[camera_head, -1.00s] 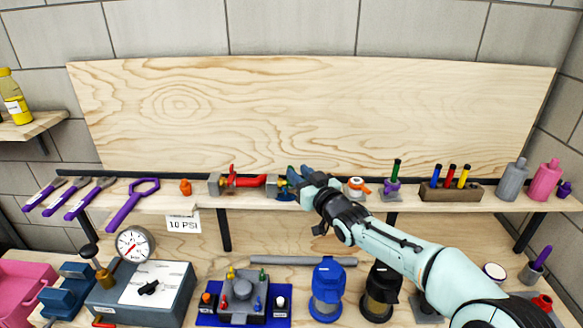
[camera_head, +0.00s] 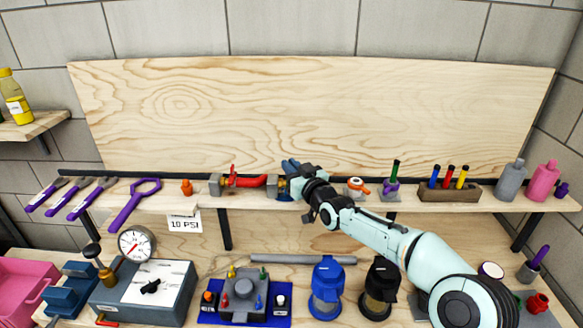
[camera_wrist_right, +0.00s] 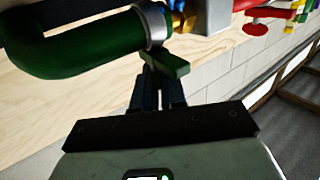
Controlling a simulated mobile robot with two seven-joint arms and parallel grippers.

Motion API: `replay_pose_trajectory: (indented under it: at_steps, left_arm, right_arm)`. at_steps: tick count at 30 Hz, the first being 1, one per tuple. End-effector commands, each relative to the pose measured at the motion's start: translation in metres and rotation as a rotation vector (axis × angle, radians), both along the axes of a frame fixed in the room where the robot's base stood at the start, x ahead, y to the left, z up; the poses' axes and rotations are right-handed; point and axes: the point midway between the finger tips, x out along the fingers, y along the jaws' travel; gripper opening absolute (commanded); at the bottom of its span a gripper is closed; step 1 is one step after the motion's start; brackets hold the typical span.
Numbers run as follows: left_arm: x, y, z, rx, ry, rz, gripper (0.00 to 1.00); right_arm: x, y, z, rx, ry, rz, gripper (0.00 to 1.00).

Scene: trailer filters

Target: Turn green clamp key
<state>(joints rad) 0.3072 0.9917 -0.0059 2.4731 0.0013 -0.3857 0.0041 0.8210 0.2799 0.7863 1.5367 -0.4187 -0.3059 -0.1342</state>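The green clamp key (camera_wrist_right: 172,62) is a small green tab at a silver clamp ring (camera_wrist_right: 152,24) on a thick green pipe (camera_wrist_right: 70,52) in the right wrist view. My right gripper (camera_wrist_right: 163,85) has its dark fingers close together at the key and looks shut on it. In the head view my right gripper (camera_head: 291,165) is above the shelf, just right of the red pipe fitting (camera_head: 245,181). It and my arm hide the green pipe and the key there. My left gripper is not in view.
The shelf (camera_head: 340,203) also holds an orange-and-white part (camera_head: 357,185), a marker block (camera_head: 449,190) and purple wrenches (camera_head: 133,205). Below stand a gauge box (camera_head: 146,288), a blue canister (camera_head: 326,289) and a dark canister (camera_head: 379,289). The wooden backboard (camera_head: 310,110) is clear.

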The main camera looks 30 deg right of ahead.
Motion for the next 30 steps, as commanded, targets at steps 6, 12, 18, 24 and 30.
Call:
replay_pose_trajectory:
  at_steps: [6,12,18,24,30]
  left_arm:
    - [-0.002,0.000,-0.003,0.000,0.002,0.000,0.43]
    - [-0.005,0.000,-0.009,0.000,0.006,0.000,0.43]
    - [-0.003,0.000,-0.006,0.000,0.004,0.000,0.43]
    - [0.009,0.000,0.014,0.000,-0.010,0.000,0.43]
    - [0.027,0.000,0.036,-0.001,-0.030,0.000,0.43]
  right_arm:
    - [0.000,0.002,0.001,-0.001,-0.002,-0.014,0.00]
    - [0.000,0.003,0.001,0.000,-0.004,-0.064,0.00]
    - [0.001,0.004,0.003,0.001,-0.004,-0.149,0.00]
    - [0.001,0.003,0.006,0.000,-0.002,-0.245,0.00]
    - [0.002,0.002,0.006,0.001,-0.002,-0.343,0.00]
